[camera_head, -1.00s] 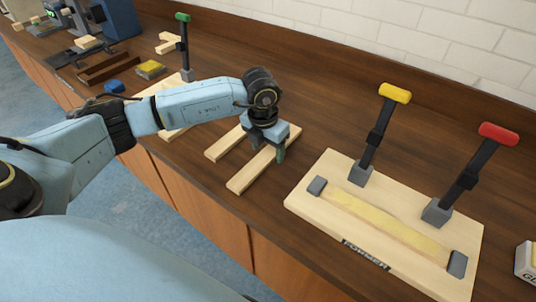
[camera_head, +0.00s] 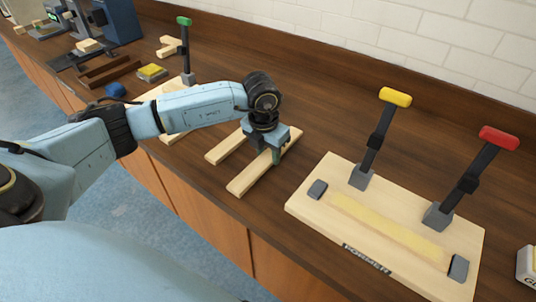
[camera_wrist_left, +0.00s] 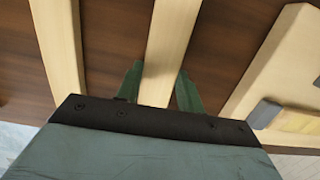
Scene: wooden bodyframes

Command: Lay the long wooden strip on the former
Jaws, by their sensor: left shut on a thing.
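Two pale wooden strips lie side by side on the brown bench. My left gripper (camera_head: 268,150) is down over the right-hand, longer-looking strip (camera_head: 252,175) and is shut on it. In the left wrist view the strip (camera_wrist_left: 168,45) runs between the green fingertips (camera_wrist_left: 158,85). The other strip (camera_head: 226,149) lies just to the left, partly hidden by my arm. The former (camera_head: 310,203) is a pale board right of the strips, with a yellow band marked on it and grey end blocks. No strip lies on its band. My right gripper is not in view.
Yellow-handled (camera_head: 375,140) and red-handled (camera_head: 465,180) clamps stand upright at the former's back edge. A green-handled clamp (camera_head: 186,50) stands behind my left arm. A white box (camera_head: 526,264) is at the right edge. Bare bench separates the strips from the former.

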